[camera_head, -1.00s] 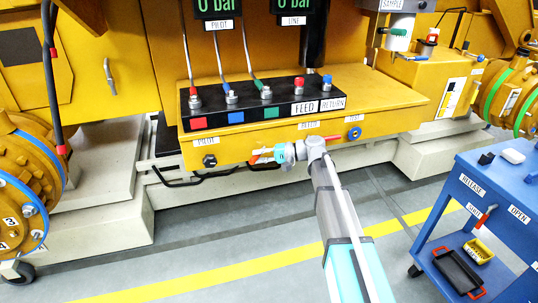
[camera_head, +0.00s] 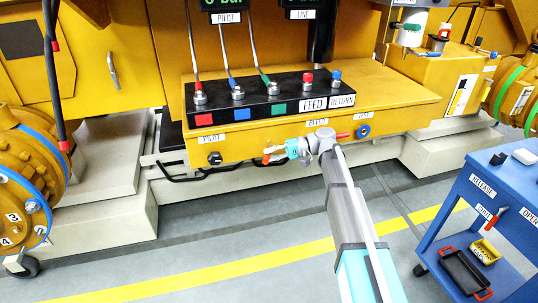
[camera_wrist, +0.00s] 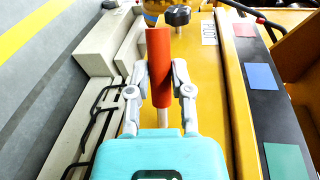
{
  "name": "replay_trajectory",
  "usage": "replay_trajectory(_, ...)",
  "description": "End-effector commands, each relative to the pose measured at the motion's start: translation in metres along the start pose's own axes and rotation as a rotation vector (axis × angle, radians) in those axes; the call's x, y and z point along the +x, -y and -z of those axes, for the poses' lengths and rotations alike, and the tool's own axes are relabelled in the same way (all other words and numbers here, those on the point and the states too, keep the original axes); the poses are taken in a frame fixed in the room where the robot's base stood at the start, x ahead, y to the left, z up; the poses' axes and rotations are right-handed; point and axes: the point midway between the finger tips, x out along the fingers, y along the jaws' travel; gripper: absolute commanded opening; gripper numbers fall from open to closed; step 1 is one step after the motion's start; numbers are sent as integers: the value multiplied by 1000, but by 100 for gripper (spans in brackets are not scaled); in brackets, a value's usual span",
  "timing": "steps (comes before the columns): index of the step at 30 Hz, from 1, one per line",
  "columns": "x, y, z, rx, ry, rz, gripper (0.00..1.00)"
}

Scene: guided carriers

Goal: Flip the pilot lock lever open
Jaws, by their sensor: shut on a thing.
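A red-orange lever handle (camera_wrist: 158,65), which looks like the pilot lock lever, stands between the two grey fingers of my gripper (camera_wrist: 160,78) in the wrist view. The fingers press on it from both sides, and its pale lower stem shows below them. In the head view my gripper (camera_head: 276,154) is at the front face of the yellow manifold, with the lever's orange end (camera_head: 268,158) just showing at its left. The lever's pivot is hidden. A black knob (camera_head: 214,158) under the PILOT label (camera_head: 210,138) is to the left of my gripper, apart from it.
A red bleed handle (camera_head: 341,135) and a blue knob (camera_head: 363,131) are right of my gripper. A black block (camera_head: 270,97) with hose couplings lies on top. Black pipes (camera_head: 180,177) run below. A blue cart (camera_head: 465,190) stands at the right; the floor between is clear.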

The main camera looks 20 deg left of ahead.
Motion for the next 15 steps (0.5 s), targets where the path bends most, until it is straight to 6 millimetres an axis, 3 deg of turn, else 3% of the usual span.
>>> replay_trajectory(5, 2, 0, 1, 1, 0, -1, 0)
replay_trajectory(6, 3, 0, 1, 0, 1, -1, 29)
replay_trajectory(11, 5, 1, 1, 0, 5, -1, 59)
replay_trajectory(15, 7, 1, 0, -1, 7, -1, 62)
